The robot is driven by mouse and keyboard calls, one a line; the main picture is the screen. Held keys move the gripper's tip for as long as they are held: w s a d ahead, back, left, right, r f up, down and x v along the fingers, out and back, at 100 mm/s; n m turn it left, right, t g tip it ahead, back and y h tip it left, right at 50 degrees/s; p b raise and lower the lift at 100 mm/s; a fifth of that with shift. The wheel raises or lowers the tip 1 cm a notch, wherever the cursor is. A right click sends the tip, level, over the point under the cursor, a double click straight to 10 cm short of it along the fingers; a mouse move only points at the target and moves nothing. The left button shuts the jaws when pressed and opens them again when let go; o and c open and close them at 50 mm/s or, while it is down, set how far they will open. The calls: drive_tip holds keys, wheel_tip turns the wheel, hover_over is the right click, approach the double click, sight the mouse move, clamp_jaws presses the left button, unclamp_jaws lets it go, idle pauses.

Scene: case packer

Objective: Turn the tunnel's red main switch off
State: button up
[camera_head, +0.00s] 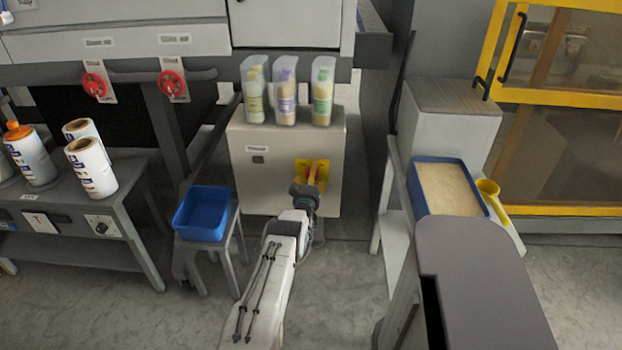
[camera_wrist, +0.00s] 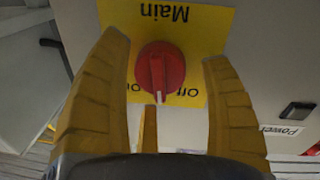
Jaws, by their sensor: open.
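The red main switch (camera_wrist: 160,70) is a round knob on a yellow plate (camera_wrist: 205,30) marked "Main", upside down in the wrist view. The knob's white pointer mark faces down in that view, with "Off" at its right and a partly hidden word at its left. My gripper (camera_wrist: 166,48) is open, with one yellow finger on each side of the knob and gaps between. In the head view my gripper (camera_head: 306,192) is in front of the yellow plate (camera_head: 318,166) on the grey cabinet (camera_head: 255,185), hiding much of the switch.
Three clear holders with bottles (camera_head: 286,92) stand on the cabinet. A blue bin (camera_head: 203,213) on a stool is left of my arm. A blue-rimmed tray (camera_head: 416,190) is at the right. In the wrist view, a black "Power" switch (camera_wrist: 298,110) is at the right.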

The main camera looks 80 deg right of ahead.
drive_tip(key=shift+c, duration=0.4)
drive_tip(key=shift+r, duration=0.1)
drive_tip(key=c, duration=1.1)
